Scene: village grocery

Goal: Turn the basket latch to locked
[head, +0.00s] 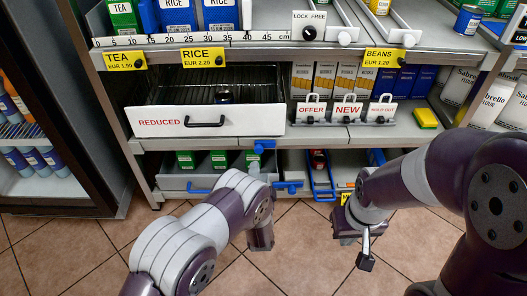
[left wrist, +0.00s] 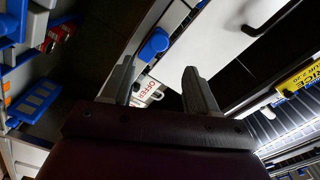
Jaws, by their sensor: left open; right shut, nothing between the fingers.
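A white plate lettered LOCK FREE (head: 309,18) stands on the upper shelf edge in the head view, with a small dark round part below it. Its setting is too small to tell. Blue fittings (head: 264,145) sit below the drawer; a blue knob also shows in the left wrist view (left wrist: 155,43). My left gripper (left wrist: 158,75) is open and empty, its fingers pointing towards the shelf front and that knob. In the head view its arm hides part of the lower shelf. My right gripper (head: 365,260) is shut and empty, low over the floor at right.
A white REDUCED drawer (head: 240,122) with a black handle juts out. OFFER, NEW and SOLD OUT signs (head: 347,108) stand on the middle shelf, beside a yellow sponge (head: 425,118). A blue-framed tray (head: 322,185) is on the lower shelf. The tiled floor (head: 300,255) is clear.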

